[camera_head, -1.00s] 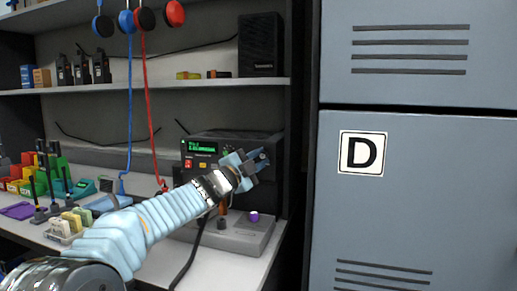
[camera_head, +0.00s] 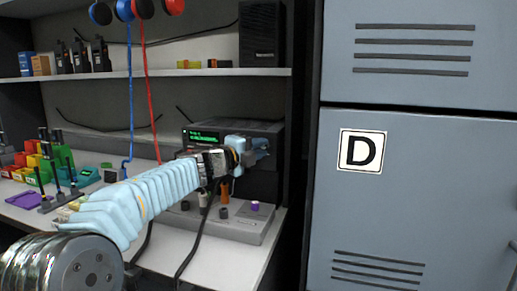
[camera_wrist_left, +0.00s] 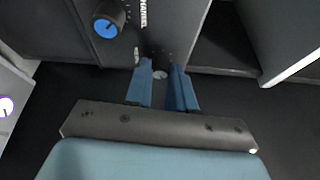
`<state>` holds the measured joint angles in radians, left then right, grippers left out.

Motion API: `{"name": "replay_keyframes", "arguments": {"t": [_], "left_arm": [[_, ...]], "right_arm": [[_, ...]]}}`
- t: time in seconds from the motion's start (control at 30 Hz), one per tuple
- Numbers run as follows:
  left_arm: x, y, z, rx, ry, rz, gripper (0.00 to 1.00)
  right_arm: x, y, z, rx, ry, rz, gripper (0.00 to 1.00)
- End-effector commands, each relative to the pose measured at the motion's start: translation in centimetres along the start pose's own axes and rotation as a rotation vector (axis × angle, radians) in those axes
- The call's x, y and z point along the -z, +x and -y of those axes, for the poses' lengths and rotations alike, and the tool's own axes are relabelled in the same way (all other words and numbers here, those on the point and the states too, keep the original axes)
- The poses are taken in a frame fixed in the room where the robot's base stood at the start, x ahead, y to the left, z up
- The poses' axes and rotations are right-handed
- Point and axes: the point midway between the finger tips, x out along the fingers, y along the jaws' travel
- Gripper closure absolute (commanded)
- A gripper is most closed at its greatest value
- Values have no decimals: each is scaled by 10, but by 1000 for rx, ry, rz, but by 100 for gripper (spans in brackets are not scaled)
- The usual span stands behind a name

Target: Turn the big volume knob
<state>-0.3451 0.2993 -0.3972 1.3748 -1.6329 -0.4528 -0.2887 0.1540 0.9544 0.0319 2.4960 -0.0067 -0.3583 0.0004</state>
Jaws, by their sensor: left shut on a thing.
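The black radio (camera_head: 245,126) with a green lit display (camera_head: 203,137) stands on the desk below the shelf. My left gripper (camera_head: 262,148) is at the right part of its front. In the left wrist view, the gripper (camera_wrist_left: 160,72) has its two blue fingers at the radio's dark front, shut on what seems to be the big volume knob, mostly hidden between them. A black knob with a blue cap (camera_wrist_left: 107,25) sits to the left, beside lettering reading CHANNEL. My right gripper is not in view.
A grey console (camera_head: 236,220) with a purple knob (camera_head: 255,206) and several dark parts stands below my left gripper. A grey locker marked D (camera_head: 361,151) stands close on the right.

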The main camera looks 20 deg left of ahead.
Motion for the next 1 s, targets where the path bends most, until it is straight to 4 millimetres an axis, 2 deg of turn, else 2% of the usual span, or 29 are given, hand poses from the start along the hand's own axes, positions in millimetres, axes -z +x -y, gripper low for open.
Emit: {"name": "replay_keyframes", "arguments": {"t": [0.37,0.4,0.53,0.83,1.0], "left_arm": [[-3,-1,2,1,3,8,100],[-3,-1,2,1,3,8,72],[-2,-1,1,0,2,5,52],[-1,-1,1,0,2,2,51],[-1,-21,0,2,0,3,51]], "right_arm": [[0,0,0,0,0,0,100],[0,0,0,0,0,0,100],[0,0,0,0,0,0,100],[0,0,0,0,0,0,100],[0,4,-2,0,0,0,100]]}}
